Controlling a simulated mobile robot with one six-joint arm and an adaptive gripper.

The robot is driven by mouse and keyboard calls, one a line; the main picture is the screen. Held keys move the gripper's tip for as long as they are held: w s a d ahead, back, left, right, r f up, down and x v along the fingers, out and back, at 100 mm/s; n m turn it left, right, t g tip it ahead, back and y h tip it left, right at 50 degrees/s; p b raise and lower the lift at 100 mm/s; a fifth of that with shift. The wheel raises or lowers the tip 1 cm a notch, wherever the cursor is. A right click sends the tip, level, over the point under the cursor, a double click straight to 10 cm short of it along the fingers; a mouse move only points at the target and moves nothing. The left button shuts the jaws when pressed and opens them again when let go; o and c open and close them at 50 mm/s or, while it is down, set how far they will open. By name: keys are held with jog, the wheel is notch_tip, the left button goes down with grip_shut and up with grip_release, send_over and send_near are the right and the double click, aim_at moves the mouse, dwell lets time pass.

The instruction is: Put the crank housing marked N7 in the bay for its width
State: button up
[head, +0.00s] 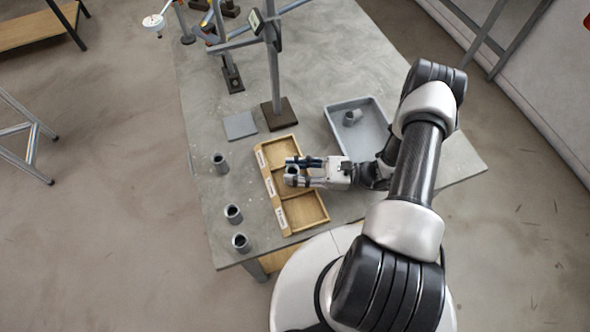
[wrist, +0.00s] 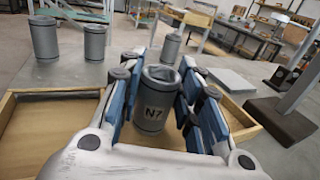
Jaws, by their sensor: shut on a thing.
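The crank housing marked N7 (wrist: 153,112) is a grey open-topped cylinder, upright between my fingers in the wrist view. My gripper (head: 298,172) is shut on it, one blue-padded finger on each side. In the head view, the held housing (head: 291,171) is over the middle bay of the wooden bay tray (head: 325,222). The tray also shows in the wrist view (wrist: 45,95). It has three bays in a row, with white labels along its left edge, too small to read. I cannot tell whether the housing touches the bay floor.
Several grey cylinders stand left of the tray, including one at the far left (head: 220,163) and one at the near edge (head: 241,242). A grey bin (head: 340,113) at right holds another part. A post on a dark base (head: 279,114) and a flat grey plate (head: 240,126) stand behind.

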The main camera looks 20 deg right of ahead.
jog(key=o, duration=1.2)
jog(key=shift+f, duration=0.1)
